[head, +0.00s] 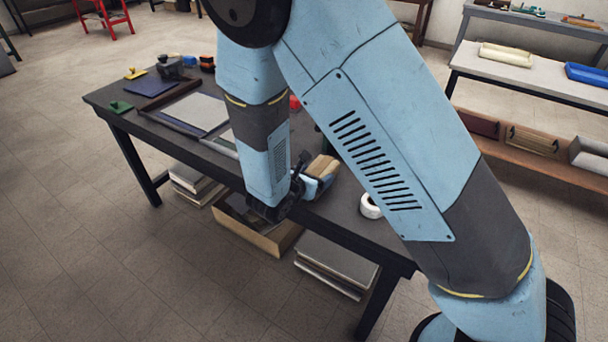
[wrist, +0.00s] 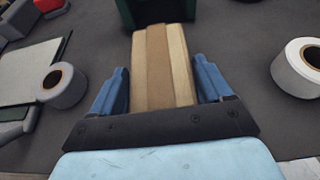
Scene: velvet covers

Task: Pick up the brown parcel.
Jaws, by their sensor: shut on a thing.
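The brown parcel (wrist: 160,65) sits between the two blue fingers of my gripper (wrist: 164,88) in the wrist view. It is a block with lighter and darker brown bands along its length. The fingers are closed on its two sides. In the head view the parcel (head: 322,166) shows at the end of my gripper (head: 314,184), over the dark table (head: 345,218). My arm hides part of the table there. I cannot tell whether the parcel touches the tabletop.
A white tape roll (head: 370,206) stands right of the parcel; another roll (wrist: 63,84) lies left in the wrist view. A dark green object (wrist: 155,10) is just beyond the parcel. A framed pale panel (head: 198,112) and small tools lie further left. Boxes stand under the table.

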